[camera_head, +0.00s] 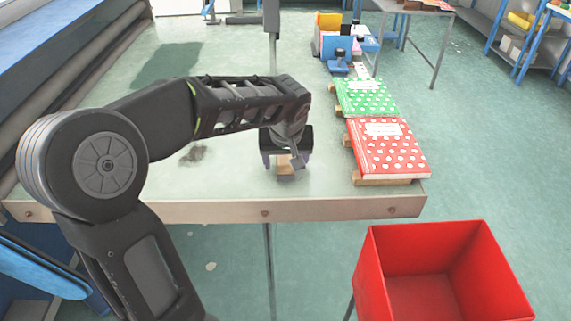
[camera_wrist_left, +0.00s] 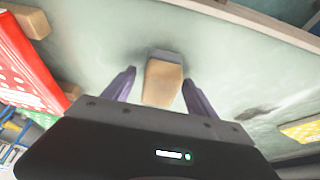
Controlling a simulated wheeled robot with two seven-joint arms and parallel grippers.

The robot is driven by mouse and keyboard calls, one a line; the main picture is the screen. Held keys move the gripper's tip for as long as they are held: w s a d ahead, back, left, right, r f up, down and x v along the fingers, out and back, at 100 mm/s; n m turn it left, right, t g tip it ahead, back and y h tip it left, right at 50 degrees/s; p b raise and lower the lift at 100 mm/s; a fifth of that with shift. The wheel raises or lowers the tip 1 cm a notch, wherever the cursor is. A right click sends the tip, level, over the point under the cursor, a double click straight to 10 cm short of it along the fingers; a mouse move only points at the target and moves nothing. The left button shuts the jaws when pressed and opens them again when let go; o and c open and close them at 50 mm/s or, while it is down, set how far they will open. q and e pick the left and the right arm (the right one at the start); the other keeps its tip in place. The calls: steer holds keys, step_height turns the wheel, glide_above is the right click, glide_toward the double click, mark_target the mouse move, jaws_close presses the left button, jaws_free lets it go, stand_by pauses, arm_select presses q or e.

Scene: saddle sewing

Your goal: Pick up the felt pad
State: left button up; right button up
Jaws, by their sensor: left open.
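A small tan block with a grey end (camera_head: 285,165), which looks like the felt pad, is on the pale green table (camera_head: 225,185) near its front edge. It also shows in the left wrist view (camera_wrist_left: 162,82), between the purple-grey fingers. My left gripper (camera_head: 286,158) points down over it, with one finger on each side. The fingers are open, and gaps show between them and the block in the left wrist view. My right gripper is not in view.
A red dotted book (camera_head: 388,150) and a green dotted book (camera_head: 365,98) lie on wooden supports to the right. A red bin (camera_head: 440,265) stands beyond the table's front edge. A dark stain marks the table left of the gripper.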

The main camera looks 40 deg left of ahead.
arm_select(q)
steer(key=shift+c, duration=0.3)
jaws_close()
stand_by(0.4)
steer(key=shift+r, duration=0.1)
step_height(320, 180, up, 10)
steer(key=shift+f, duration=0.1)
stand_by(0.4)
stand_by(0.3)
